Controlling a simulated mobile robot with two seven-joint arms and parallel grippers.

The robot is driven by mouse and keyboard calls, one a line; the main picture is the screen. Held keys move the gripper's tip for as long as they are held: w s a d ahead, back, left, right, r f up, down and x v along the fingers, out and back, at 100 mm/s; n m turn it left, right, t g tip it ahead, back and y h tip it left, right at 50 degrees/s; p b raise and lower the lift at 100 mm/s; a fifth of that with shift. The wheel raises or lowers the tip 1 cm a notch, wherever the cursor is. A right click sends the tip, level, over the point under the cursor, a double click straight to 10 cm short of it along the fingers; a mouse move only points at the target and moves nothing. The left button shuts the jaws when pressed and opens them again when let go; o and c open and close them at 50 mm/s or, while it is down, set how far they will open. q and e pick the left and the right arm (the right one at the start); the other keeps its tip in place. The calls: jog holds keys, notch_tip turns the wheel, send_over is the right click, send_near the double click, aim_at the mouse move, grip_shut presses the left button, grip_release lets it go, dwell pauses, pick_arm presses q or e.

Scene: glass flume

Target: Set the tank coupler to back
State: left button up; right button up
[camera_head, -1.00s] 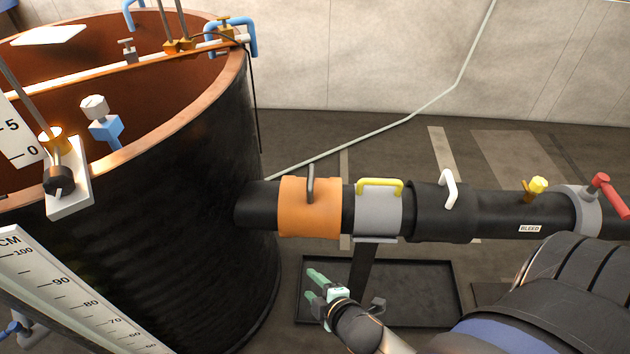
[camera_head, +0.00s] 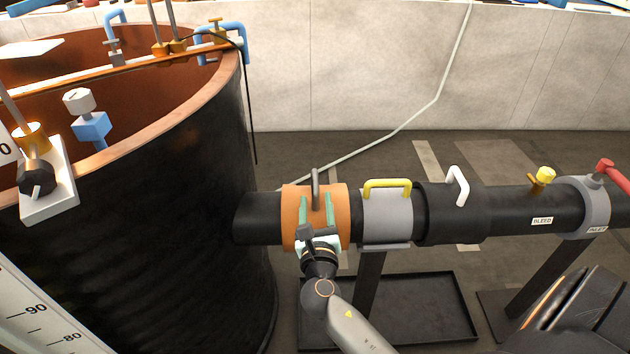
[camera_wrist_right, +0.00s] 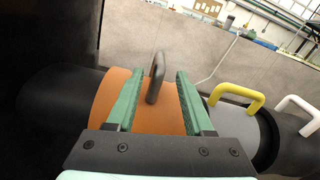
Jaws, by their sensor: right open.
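The tank coupler looks to be the orange collar (camera_head: 291,217) around the black pipe beside the big dark tank. A grey upright handle (camera_head: 315,188) stands on top of it. My right gripper (camera_head: 317,212) is in front of the collar, its green fingers pointing up toward the handle. In the right wrist view the orange collar (camera_wrist_right: 112,92) lies beyond the open fingers (camera_wrist_right: 156,90), and the handle (camera_wrist_right: 155,78) stands between them in the picture. The gripper is open and holds nothing. I cannot tell whether the fingers touch the collar. My left gripper does not show.
Right of the collar are a grey sleeve with a yellow handle (camera_head: 387,184), a white handle (camera_head: 458,184), a yellow bleed knob (camera_head: 545,174) and a red lever (camera_head: 612,172). The tank (camera_head: 190,210) stands left. A black tray (camera_head: 425,310) lies on the floor below.

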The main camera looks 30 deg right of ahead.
aim_at(315, 177)
jog(key=x, duration=0.8)
jog(key=shift+w+b, duration=0.1)
jog(key=shift+b, duration=0.2)
grip_shut()
dwell(1.0)
